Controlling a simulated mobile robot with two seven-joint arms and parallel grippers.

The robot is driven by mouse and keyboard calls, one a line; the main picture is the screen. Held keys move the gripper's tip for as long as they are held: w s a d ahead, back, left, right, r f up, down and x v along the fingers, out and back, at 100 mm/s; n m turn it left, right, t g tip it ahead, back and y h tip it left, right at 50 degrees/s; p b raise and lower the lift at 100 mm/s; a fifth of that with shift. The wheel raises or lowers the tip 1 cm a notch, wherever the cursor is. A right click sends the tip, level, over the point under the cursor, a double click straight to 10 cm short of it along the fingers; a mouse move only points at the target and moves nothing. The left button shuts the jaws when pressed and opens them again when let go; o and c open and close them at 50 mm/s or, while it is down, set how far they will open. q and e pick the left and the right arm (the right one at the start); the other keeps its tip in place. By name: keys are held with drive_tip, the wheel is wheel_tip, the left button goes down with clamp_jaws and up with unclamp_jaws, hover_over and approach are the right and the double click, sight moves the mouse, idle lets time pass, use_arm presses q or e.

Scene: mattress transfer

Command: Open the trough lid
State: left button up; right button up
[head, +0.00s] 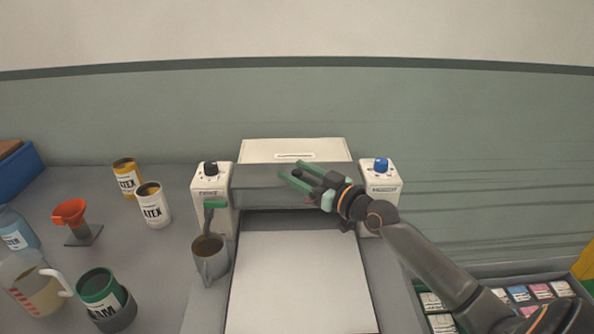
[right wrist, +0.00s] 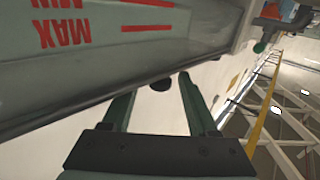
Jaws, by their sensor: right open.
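The grey trough (head: 262,185) spans between two white knob posts at the head of a white flat bed. My right gripper (head: 291,172) reaches in from the right, over the trough, with its green fingers apart and empty. In the right wrist view, the trough wall (right wrist: 200,35) with red MAX marks lies close to the fingers, and a small dark round part (right wrist: 160,84) shows between the fingertips (right wrist: 158,88). I cannot tell whether this part belongs to the lid, or which surface is the lid. My left gripper is out of view.
A white panel (head: 293,150) stands behind the trough. A green-handled part (head: 215,205) is above a grey mug (head: 211,260) at the left post. Small colored packs (head: 518,293) lie at right.

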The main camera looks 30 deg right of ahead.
drive_tip(key=shift+w, duration=0.1)
drive_tip(key=shift+c, duration=0.2)
clamp_jaws()
idle(1.3)
